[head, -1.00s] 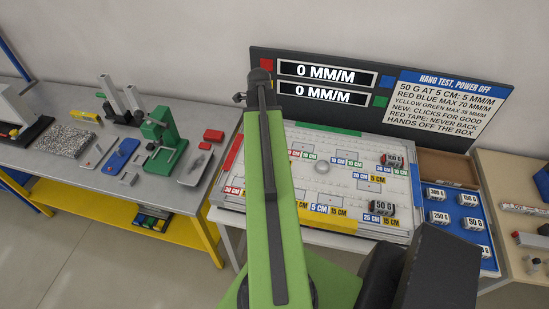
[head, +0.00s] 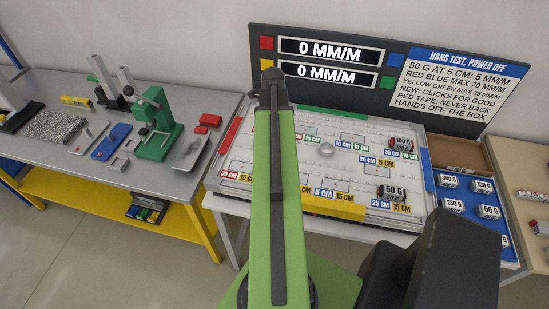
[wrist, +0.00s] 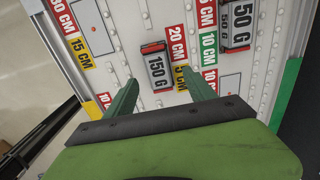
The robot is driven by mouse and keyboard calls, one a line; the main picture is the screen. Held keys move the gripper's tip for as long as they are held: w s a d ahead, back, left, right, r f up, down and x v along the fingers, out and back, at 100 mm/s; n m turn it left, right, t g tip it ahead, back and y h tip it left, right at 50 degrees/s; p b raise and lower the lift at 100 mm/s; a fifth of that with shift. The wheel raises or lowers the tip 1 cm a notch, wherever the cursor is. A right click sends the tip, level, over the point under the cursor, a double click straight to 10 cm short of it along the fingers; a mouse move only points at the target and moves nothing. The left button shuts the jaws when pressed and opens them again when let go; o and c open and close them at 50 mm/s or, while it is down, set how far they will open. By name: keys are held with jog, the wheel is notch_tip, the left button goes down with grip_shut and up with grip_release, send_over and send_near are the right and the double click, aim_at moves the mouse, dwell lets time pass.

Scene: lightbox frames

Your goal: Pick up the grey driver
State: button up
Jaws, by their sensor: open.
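I cannot make out a grey driver for certain in either view. My gripper (wrist: 162,92) is open in the wrist view, with its two green fingers apart over the white labelled board (wrist: 120,30). A dark block marked 150 G (wrist: 157,68) lies on the board just beyond and between the fingertips; no hold on it shows. In the head view my arm reaches toward the board (head: 232,178) and my gripper is hidden behind it.
A 50 G block (head: 391,191) and a 100 G block (head: 401,143) stand on the board. A blue tray (head: 470,205) of weights is at right. The left bench (head: 60,155) holds a green press (head: 155,125) and small parts. A dark display panel (head: 330,60) stands behind.

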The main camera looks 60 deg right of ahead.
jog(key=f+b, duration=0.2)
jog(key=f, duration=0.1)
jog(key=f+b, duration=0.3)
jog(key=shift+s+a+f, duration=0.1)
jog(key=shift+s+a, duration=0.05)
jog(key=shift+s, duration=0.05)
jog(key=shift+r, duration=0.2)
jog(key=shift+c, duration=0.3)
grip_shut()
